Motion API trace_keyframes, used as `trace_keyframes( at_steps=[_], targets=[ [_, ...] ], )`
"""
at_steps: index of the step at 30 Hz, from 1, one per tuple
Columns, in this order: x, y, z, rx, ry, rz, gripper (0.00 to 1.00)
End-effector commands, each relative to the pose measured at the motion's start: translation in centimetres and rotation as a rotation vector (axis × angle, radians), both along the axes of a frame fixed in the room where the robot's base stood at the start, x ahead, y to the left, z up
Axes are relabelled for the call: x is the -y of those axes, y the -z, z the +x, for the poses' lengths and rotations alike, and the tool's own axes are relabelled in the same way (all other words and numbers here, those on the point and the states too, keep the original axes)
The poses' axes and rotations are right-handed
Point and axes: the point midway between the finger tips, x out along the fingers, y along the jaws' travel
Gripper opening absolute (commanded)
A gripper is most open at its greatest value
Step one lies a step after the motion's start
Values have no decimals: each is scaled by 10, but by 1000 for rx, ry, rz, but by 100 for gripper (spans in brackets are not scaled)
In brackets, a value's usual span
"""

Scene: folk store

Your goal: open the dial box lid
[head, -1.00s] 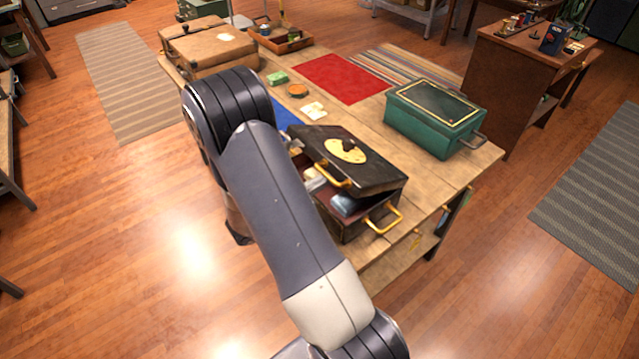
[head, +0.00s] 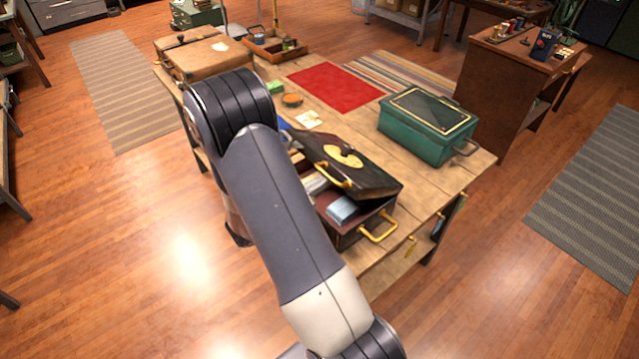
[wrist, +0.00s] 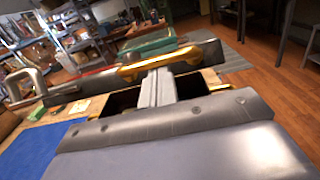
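The dial box (head: 352,236) is a dark box with brass fittings near the front of the wooden table. Its black lid (head: 372,178) is partly raised and tilted, with a gold dial plate (head: 343,156) on top and a brass handle (head: 333,177) at its edge. Pale and blue items show inside. In the wrist view, my gripper (wrist: 158,84) has its grey fingers close together, at the raised lid edge just below the brass handle (wrist: 155,63). Exact contact with the lid is unclear. My arm hides most of the gripper in the head view.
A green box (head: 428,125) stands to the right on the table (head: 455,185). A brown case (head: 208,55), a wooden tray (head: 275,45) and a red mat (head: 335,87) lie farther back. Wooden floor is open to the left.

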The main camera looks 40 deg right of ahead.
Motion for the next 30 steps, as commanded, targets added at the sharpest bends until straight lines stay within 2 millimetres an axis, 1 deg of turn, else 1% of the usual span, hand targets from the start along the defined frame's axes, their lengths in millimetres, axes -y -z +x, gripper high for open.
trace_keyframes(
  at_steps=[7, 18, 30],
  targets=[
    [1, -3, 0, 0, 0, 0, 0],
    [13, -22, 0, 1, 1, 0, 0],
    [14, -22, 1, 0, 0, 1, 0]
  ],
)
